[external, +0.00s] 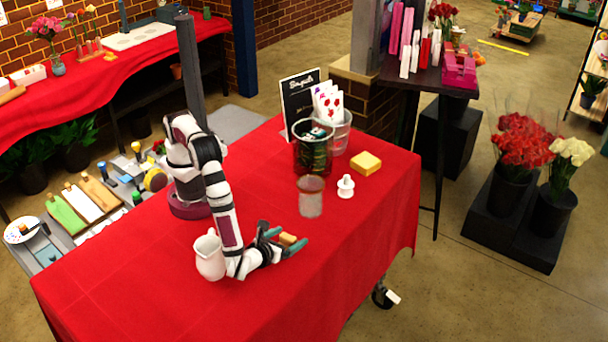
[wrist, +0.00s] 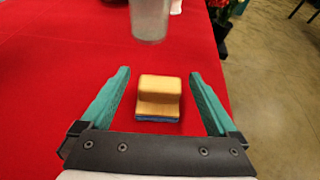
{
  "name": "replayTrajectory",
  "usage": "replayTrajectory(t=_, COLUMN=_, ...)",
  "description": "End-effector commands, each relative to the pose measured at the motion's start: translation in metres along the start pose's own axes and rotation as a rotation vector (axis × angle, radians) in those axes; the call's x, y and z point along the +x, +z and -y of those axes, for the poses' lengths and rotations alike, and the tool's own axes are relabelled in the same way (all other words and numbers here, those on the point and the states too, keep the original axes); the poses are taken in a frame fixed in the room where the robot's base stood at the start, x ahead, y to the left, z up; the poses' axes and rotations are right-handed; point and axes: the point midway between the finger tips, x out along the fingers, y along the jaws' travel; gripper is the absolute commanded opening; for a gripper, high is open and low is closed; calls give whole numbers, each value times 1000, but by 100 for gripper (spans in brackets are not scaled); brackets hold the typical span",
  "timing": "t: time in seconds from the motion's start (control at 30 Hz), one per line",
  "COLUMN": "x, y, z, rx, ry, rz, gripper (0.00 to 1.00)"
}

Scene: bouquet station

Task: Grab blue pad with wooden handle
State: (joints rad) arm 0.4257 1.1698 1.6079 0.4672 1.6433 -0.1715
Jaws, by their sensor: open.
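The pad with the wooden handle (wrist: 159,92) lies on the red tablecloth, its light wood block on top and a thin blue pad (wrist: 157,119) showing along its near lower edge in the wrist view. In the external view its wooden handle (external: 288,239) shows between my gripper's fingers. My gripper (wrist: 159,78) is open, with one teal finger on each side of the pad and a gap of red cloth on both sides. It also shows low over the table in the external view (external: 287,241). The blue part cannot be made out there.
A clear cup (external: 311,197) stands just beyond the pad. A white pitcher (external: 210,256) stands close beside my forearm. A white spool-like piece (external: 345,187), a yellow sponge (external: 366,163) and a dark wire basket (external: 312,148) are farther back. The table's front right is clear.

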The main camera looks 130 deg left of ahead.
Motion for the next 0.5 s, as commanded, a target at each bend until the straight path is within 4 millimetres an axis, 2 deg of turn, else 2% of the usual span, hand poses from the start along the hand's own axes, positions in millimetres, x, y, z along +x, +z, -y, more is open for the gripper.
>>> replayTrajectory(t=0.17, x=0, y=0, z=0, rx=0, ry=0, rz=0, gripper=95)
replayTrajectory(t=0.5, x=0, y=0, z=0, rx=0, ry=0, rz=0, gripper=34)
